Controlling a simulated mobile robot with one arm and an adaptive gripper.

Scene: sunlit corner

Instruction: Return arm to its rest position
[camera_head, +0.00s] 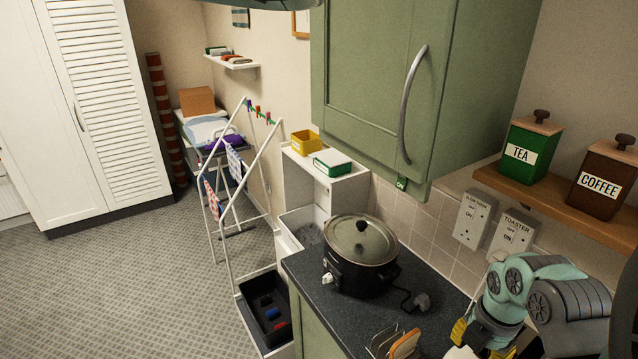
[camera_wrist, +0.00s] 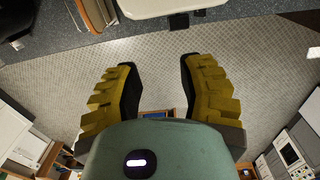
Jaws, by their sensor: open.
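My arm, teal and grey, reaches in at the lower right of the head view. My gripper (camera_head: 480,342) is low at the right, by the dark worktop (camera_head: 318,285), with part of its yellow fingers showing. In the wrist view my gripper (camera_wrist: 158,65) has its two ribbed yellow fingers spread apart. Nothing is between them, and grey patterned floor shows in the gap.
A slow cooker (camera_head: 361,253) and a toast rack (camera_head: 396,341) stand on the worktop. A green wall cupboard (camera_head: 375,75) hangs above. A shelf (camera_head: 560,199) holds a tea tin (camera_head: 530,148) and a coffee tin (camera_head: 603,182). Open floor (camera_head: 130,270) lies left.

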